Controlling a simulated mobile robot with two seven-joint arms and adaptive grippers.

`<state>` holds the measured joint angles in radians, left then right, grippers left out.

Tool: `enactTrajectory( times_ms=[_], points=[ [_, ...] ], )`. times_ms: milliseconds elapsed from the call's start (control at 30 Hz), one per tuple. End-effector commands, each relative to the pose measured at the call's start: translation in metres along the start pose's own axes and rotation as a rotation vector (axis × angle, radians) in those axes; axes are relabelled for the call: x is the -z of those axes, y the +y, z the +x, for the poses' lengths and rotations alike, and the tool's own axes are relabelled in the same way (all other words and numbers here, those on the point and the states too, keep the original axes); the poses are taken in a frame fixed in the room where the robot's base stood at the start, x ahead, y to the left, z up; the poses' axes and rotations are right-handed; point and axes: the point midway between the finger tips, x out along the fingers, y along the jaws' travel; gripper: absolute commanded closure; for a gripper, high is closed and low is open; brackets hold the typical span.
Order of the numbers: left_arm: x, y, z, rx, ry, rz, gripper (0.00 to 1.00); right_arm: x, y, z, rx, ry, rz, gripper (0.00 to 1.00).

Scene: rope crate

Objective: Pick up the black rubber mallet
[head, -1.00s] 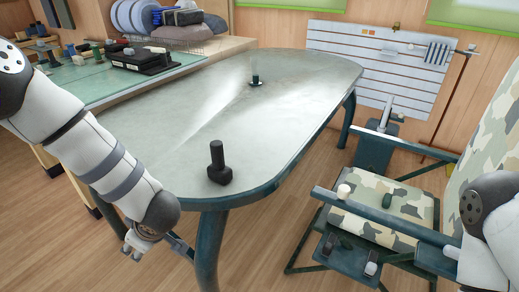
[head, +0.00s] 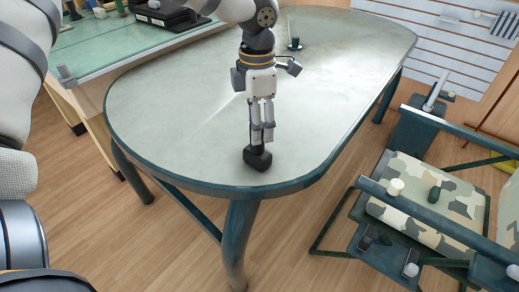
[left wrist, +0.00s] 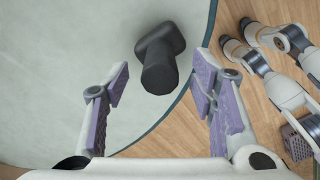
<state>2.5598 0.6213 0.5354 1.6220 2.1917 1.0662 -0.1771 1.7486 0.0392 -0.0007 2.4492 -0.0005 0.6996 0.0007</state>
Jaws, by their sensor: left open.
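The black rubber mallet (head: 258,158) stands on its head near the table's front edge, handle up. In the head view its handle is mostly hidden behind my left gripper (head: 262,132), which points down over it. In the left wrist view the mallet (left wrist: 160,68) lies ahead of and between the spread fingers of my left gripper (left wrist: 160,90), apart from both pads. The left gripper is open and empty. My right gripper does not show.
The grey table (head: 180,110) is mostly bare around the mallet. A small dark object (head: 294,44) stands farther back on it. A camouflage chair (head: 435,205) is at the right, and a green-topped bench (head: 105,40) at the back left.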

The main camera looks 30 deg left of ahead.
Motion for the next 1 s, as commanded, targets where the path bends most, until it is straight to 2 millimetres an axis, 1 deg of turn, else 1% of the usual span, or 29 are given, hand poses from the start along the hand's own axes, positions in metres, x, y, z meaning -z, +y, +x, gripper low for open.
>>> enactTrajectory(
  times_ms=[100, 200, 300, 467, 500, 667, 700, 733, 1000],
  points=[
    [0.001, -0.001, 0.024, 0.001, 0.005, 0.002, 0.49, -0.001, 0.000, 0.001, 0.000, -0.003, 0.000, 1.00],
    [0.000, -0.001, 0.042, 0.000, 0.005, 0.002, 0.49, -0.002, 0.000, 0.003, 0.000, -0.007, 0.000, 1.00],
    [0.000, -0.001, 0.049, -0.002, 0.002, 0.002, 0.49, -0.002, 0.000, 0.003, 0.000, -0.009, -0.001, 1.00],
    [0.000, 0.000, 0.049, -0.003, -0.001, 0.002, 0.49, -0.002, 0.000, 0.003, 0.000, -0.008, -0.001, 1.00],
    [0.000, 0.000, 0.049, -0.003, 0.000, 0.002, 0.51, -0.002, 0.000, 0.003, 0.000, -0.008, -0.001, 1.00],
    [0.000, 0.000, 0.049, -0.003, 0.000, 0.002, 0.87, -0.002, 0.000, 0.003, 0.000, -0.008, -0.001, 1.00],
    [0.000, 0.000, 0.049, -0.003, 0.000, 0.002, 0.96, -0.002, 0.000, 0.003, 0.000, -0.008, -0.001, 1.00],
    [0.000, 0.000, 0.049, -0.003, 0.000, 0.002, 1.00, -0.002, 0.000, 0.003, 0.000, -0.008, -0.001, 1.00],
    [0.000, 0.000, 0.048, -0.004, -0.001, 0.002, 1.00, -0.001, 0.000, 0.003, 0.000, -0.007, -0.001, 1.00]
  ],
)
